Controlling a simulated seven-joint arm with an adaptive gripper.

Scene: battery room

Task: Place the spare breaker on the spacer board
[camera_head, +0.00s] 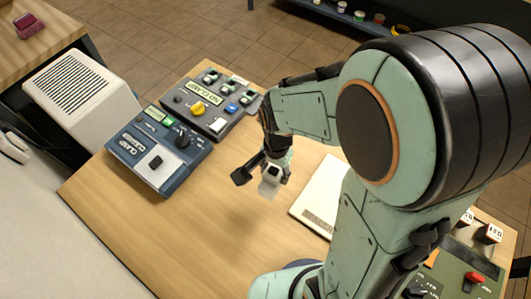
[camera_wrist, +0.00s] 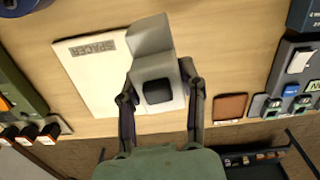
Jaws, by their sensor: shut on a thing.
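The spare breaker (camera_head: 271,183) is a light grey block with a black square toggle. My gripper (camera_head: 265,172) is shut on it, to the left of the spacer board in the head view. In the wrist view the breaker (camera_wrist: 152,42) sits between the two dark fingers of my gripper (camera_wrist: 160,88). The spacer board (camera_head: 312,196) is a flat white plate on the wooden table, partly hidden by my arm. In the wrist view the board (camera_wrist: 88,78), labelled SPACER, lies behind the breaker, which covers its right part. The gap between breaker and table is hard to judge.
A blue CLAMP panel (camera_head: 140,160) and a dark grey NO CLAMP panel (camera_head: 225,123) stand at the table's left and back. A green panel (camera_head: 478,265) with a red switch is at the lower right. A brown square (camera_wrist: 230,107) lies right of the board. The front-left tabletop is clear.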

